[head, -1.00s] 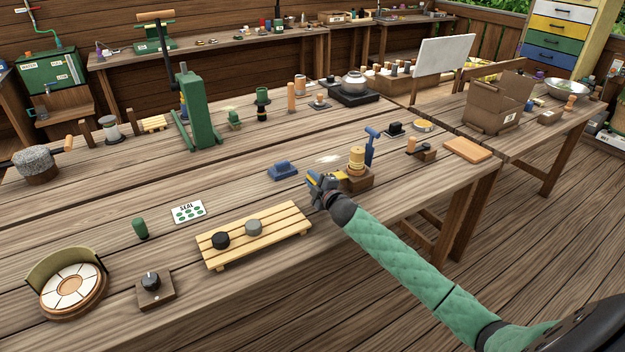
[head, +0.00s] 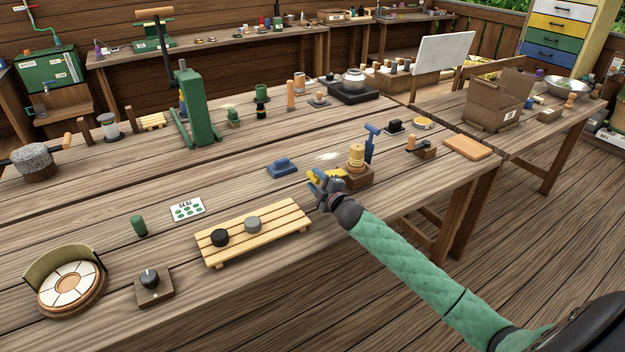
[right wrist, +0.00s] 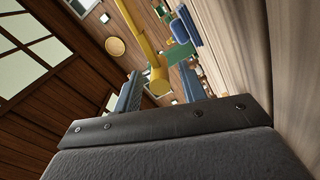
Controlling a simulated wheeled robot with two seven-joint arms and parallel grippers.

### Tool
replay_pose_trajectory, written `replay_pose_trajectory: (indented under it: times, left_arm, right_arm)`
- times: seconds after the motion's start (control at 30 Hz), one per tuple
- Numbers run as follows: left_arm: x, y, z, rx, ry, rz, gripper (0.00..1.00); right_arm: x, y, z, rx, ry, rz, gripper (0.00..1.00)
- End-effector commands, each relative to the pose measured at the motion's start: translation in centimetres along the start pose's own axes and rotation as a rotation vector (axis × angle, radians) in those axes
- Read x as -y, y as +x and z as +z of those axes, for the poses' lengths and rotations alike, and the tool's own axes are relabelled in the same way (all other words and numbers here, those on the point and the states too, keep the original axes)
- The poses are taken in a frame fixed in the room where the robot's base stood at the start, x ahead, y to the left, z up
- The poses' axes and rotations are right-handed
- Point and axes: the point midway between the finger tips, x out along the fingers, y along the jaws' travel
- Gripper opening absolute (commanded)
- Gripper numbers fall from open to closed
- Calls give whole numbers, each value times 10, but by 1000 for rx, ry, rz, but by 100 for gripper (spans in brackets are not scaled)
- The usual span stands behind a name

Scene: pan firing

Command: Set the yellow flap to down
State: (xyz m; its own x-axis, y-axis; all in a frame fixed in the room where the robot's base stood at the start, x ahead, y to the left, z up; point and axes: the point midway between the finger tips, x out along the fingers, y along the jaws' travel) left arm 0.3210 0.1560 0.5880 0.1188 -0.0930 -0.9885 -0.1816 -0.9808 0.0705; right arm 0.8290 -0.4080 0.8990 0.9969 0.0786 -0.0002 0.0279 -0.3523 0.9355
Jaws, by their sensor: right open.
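The yellow flap (head: 338,172) sticks out to the left of a wooden block (head: 359,178) that carries a stacked yellow-tan cylinder (head: 357,157). My right gripper (head: 318,182) is at the flap's free end and partly hides it in the head view. In the right wrist view the flap (right wrist: 141,40) is a yellow bar with a rounded end. That end lies between the two spread fingers of my right gripper (right wrist: 160,90). The jaws are open; I cannot tell whether a finger touches the flap. The flap looks roughly level. My left gripper is not in view.
A blue upright handle (head: 371,143) stands right behind the block. A blue low piece (head: 283,167) lies left of the gripper. A slatted wooden rack (head: 285,222) with two round knobs is nearer the front. Bare tabletop lies between them.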

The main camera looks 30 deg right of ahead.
Motion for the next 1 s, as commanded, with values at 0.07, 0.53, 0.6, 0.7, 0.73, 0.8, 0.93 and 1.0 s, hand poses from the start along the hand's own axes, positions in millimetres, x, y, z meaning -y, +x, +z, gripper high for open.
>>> replay_pose_trajectory:
  times: [0.07,0.53,0.6,0.7,0.73,0.8,0.93,1.0]
  left_arm:
    - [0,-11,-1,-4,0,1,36]
    - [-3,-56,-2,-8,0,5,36]
    - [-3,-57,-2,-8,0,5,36]
    - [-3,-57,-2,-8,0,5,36]
    - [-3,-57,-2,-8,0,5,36]
    - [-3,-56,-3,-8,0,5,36]
    - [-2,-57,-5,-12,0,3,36]
    - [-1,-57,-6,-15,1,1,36]
  right_arm:
    - [3,-13,1,0,-1,-1,41]
    - [1,-49,0,1,1,-1,41]
    - [1,-49,0,1,1,-1,41]
    - [0,-49,0,1,1,0,41]
    - [0,-49,0,1,0,0,41]
    - [0,-49,0,1,1,0,34]
    - [-2,-46,-3,12,37,3,8]
    - [-6,-41,-8,29,90,7,0]
